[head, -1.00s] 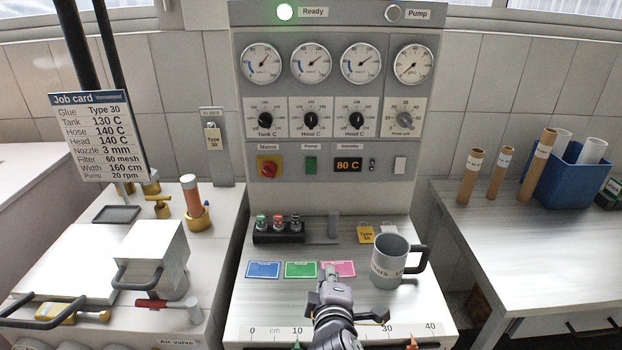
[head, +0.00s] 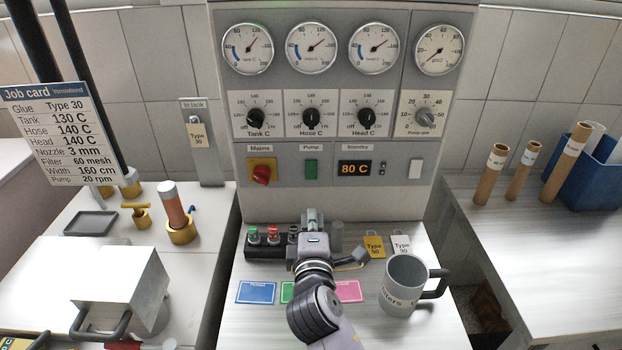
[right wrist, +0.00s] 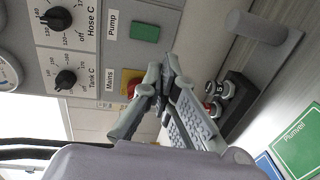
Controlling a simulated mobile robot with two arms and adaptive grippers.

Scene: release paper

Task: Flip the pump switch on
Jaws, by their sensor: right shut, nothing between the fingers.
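The pump switch (head: 311,169) is a green rocker under the label Pump on the lower panel of the grey control cabinet (head: 350,205). It also shows in the right wrist view (right wrist: 145,32), apart from my fingers. My right gripper (head: 312,214) is shut and empty, in front of the panel and below the switch. In the right wrist view its fingers (right wrist: 160,82) overlap the red and yellow Mains switch (right wrist: 130,85) in the picture; I cannot tell the gap. My left gripper is out of view.
A row of push buttons (head: 268,236) stands just left of my right gripper. A grey mug (head: 403,283) stands to its right, with yellow and white tags (head: 374,246) behind. Coloured cards (head: 257,291) lie on the shelf. The Pump speed knob (head: 425,117) is higher up.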

